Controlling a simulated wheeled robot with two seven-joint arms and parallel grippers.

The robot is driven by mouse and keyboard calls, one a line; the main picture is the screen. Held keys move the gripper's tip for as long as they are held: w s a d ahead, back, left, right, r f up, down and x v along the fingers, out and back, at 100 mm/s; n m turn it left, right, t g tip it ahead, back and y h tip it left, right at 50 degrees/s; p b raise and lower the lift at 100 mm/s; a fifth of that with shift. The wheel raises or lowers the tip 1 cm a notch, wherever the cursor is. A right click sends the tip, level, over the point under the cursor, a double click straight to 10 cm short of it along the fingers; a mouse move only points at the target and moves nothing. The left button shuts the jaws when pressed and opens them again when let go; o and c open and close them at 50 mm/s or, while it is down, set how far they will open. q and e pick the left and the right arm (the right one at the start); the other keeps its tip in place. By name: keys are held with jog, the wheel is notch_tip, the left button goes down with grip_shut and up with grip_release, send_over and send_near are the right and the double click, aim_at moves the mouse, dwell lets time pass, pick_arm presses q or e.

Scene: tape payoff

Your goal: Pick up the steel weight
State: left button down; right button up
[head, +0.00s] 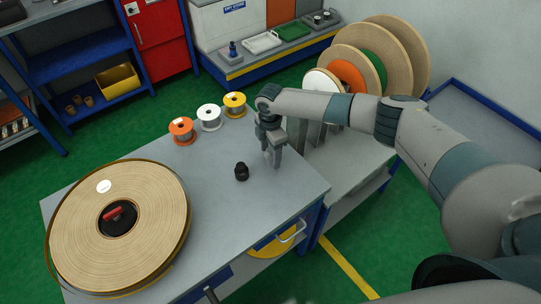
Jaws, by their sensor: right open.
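A small dark knobbed piece, which I take to be the steel weight (242,172), stands upright on the grey bench top (222,225), left of my right gripper. My right gripper (273,160) points down over the bench near its right edge. Its jaws are open, and the weight is outside them, a short gap to the left. I cannot make out anything held between the fingers. My left gripper is not in view.
A large tape reel (160,210) covers the bench's left part. Three small spools, orange (183,131), white (209,118) and yellow (235,105), line the back edge. Upright reels (400,50) stand behind my right arm. The bench around the weight is clear.

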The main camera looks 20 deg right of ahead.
jog(key=c, duration=1.5)
grip_shut()
jog(key=shift+w+r, duration=0.1)
